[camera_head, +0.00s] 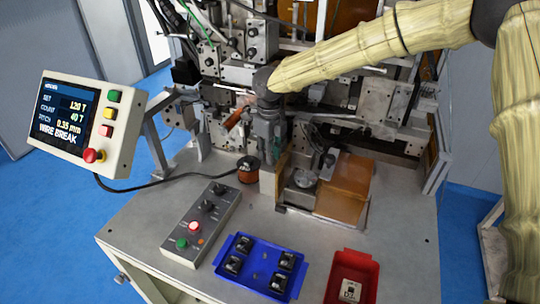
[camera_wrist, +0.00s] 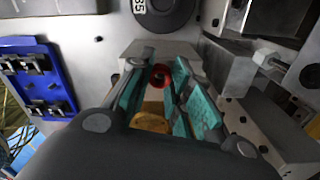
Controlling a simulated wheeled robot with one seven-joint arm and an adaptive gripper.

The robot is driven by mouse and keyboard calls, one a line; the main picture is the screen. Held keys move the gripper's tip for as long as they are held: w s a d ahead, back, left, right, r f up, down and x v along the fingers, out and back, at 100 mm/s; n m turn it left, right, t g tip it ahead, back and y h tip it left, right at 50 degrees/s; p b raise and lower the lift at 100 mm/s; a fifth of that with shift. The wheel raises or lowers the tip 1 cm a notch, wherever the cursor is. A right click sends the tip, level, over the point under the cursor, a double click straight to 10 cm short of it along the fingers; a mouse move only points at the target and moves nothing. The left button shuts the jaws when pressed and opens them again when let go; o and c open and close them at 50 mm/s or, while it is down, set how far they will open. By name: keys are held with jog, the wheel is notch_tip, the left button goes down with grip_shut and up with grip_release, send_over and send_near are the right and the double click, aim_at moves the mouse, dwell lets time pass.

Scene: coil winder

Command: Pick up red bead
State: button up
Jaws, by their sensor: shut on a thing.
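The red bead (camera_wrist: 160,76) shows in the wrist view as a small red ring with a dark centre. It lies between the teal pads of my gripper (camera_wrist: 158,84), close to the fingertips. My gripper is shut on it. In the head view my gripper (camera_head: 268,145) points down in front of the winding machine, above the back of the bench. I cannot make out the bead in the head view.
A copper wire spool (camera_head: 248,170) stands just left below my gripper. Metal blocks and an orange-brown plate (camera_head: 345,175) are close on the right. A control box (camera_head: 202,222), a blue tray (camera_head: 238,262) with black parts and a red bin (camera_head: 368,262) occupy the front.

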notch_tip(320, 180, up, 10)
jog(key=b, duration=0.3)
jog(key=shift+f, duration=0.15)
